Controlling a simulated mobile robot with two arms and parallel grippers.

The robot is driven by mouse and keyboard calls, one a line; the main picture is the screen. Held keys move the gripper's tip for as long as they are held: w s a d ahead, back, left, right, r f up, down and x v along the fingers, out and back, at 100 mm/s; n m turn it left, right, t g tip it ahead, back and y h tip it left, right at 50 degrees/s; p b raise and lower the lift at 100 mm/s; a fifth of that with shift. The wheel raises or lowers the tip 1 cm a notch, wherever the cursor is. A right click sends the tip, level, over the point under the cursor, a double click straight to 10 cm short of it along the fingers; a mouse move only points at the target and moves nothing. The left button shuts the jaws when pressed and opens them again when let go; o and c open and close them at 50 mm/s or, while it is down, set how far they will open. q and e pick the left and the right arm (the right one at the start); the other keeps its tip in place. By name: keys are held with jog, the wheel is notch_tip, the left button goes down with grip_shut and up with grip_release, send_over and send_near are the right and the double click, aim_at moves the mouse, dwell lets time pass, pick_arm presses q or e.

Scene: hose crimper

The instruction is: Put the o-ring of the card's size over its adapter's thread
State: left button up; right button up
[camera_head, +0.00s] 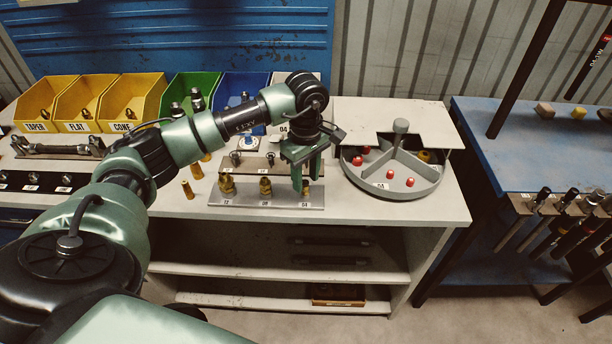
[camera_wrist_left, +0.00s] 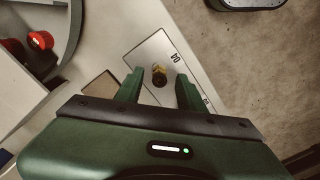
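Several brass adapters stand on a metal plate (camera_head: 240,203) at the front of the bench, above labels that seem to read 12, 08 and 04. The left adapter (camera_head: 227,184) and middle adapter (camera_head: 265,186) are clear of me. My left gripper (camera_head: 306,172) points down over the right, 04 end. In the left wrist view its open fingers (camera_wrist_left: 159,92) stand either side of the 04 adapter (camera_wrist_left: 159,70), with gaps visible. A dark round part shows at that adapter; I cannot tell whether it is an o-ring. A card partly behind my wrist shows "04" (camera_head: 284,129). My right gripper is out of view.
A round divided tray (camera_head: 405,192) with red pieces stands close right of my gripper. A raised strip with fittings (camera_head: 246,162) lies behind the plate. Yellow bins (camera_head: 88,103) line the back left. The bench's front edge is just ahead of the plate.

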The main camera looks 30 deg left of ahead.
pick_arm(q)
notch_tip(320, 180, up, 7)
jog(key=shift+f+b, duration=0.1)
jog(key=shift+b, duration=0.85)
jog(key=shift+r, duration=0.5)
dwell(0.3)
